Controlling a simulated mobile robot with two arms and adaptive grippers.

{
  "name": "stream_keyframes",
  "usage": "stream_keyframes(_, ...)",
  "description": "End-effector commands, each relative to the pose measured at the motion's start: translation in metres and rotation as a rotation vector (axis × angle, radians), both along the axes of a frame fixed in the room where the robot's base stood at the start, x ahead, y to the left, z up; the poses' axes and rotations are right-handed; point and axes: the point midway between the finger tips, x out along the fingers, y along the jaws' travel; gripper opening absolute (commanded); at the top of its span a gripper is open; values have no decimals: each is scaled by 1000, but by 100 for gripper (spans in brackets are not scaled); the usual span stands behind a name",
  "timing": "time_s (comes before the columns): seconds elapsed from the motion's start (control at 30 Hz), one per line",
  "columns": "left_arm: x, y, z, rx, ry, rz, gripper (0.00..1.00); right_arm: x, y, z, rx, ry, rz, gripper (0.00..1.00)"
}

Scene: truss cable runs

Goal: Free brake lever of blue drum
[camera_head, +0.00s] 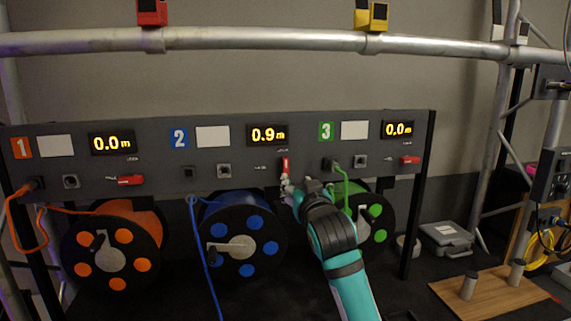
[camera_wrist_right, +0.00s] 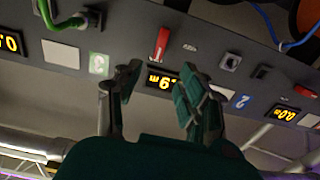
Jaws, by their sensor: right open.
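The blue drum (camera_head: 243,235) hangs below panel section 2, with blue discs around a grey hub and a crank handle. Its red brake lever (camera_head: 285,167) stands upright on the panel, under the 0.9 m display (camera_head: 267,135). My right gripper (camera_head: 302,186) is just below and to the right of this lever, in front of the panel. In the right wrist view the gripper (camera_wrist_right: 162,82) is open, its two fingers apart. The red lever (camera_wrist_right: 161,44) shows beyond the fingertips, with no visible contact. My left gripper is not in view.
Red levers of sections 1 (camera_head: 125,180) and 3 (camera_head: 409,160) lie level. The orange drum (camera_head: 115,245) is left; the green drum (camera_head: 378,220) is partly behind my arm. A blue cable (camera_head: 206,250) hangs before the blue drum. A truss tube (camera_head: 250,40) crosses above.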

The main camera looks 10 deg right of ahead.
Motion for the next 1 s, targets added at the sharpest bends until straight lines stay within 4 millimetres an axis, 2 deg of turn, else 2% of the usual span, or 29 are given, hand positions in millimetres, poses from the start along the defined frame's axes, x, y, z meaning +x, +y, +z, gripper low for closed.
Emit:
stream_keyframes(0.03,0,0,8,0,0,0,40,12,0,4,-2,3,-1,40)
stream_keyframes(0.2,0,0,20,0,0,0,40,50,0,4,-1,3,-1,40)
stream_keyframes(0.5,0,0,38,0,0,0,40,106,0,3,-1,3,0,40)
stream_keyframes(0.7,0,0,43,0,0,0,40,129,0,2,-1,1,-1,40)
stream_keyframes(1.0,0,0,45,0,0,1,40,139,0,0,0,-1,1,40)
